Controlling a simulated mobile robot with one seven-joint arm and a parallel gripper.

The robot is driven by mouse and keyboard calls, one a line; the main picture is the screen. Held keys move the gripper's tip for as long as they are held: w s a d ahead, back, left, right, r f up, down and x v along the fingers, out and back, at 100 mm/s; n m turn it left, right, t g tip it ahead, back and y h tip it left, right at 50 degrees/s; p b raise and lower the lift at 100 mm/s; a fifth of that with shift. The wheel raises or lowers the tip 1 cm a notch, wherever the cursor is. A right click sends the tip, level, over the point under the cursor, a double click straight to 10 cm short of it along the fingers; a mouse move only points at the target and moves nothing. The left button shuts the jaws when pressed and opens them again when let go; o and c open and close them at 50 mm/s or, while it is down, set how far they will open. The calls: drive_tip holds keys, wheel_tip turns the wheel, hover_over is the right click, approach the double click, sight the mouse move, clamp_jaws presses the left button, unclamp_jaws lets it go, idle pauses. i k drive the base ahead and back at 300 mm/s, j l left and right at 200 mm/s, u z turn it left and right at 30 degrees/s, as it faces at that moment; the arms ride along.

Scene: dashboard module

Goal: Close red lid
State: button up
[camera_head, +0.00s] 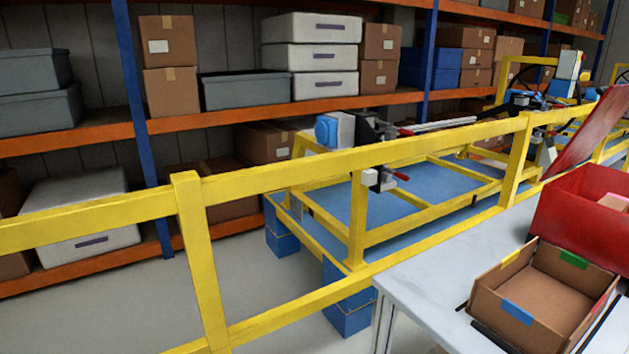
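A red box (580,224) stands on the grey-white table at the right edge of the picture, partly cut off by the frame. Its red lid (592,127) stands raised and tilted at the back of the box, leaning up to the right. The box's opening shows, with a pale pinkish item (614,202) inside. The right part of the box is out of the picture. I cannot make out my gripper in this view.
An open cardboard box (548,282) with blue and green tape sits in front of the red box on the table (420,285). A yellow rail (300,171) runs behind the table. Loaded shelves (215,119) stand at the back. The floor at lower left is clear.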

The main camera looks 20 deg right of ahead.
sight(615, 104)
drive_tip(key=i+j+z, duration=0.1)
drive_tip(key=z, duration=0.3)
drive_tip(key=i+j+z, duration=0.15)
drive_tip(key=z, duration=0.2)
drive_tip(key=i+j+z, duration=0.1)
drive_tip(key=j+z, duration=0.15)
drive_tip(key=z, duration=0.15)
drive_tip(key=i+j+z, duration=0.2)
drive_tip(key=j+z, duration=0.25)
drive_tip(key=i+j+z, duration=0.15)
drive_tip(key=z, duration=0.3)
drive_tip(key=j, duration=0.1)
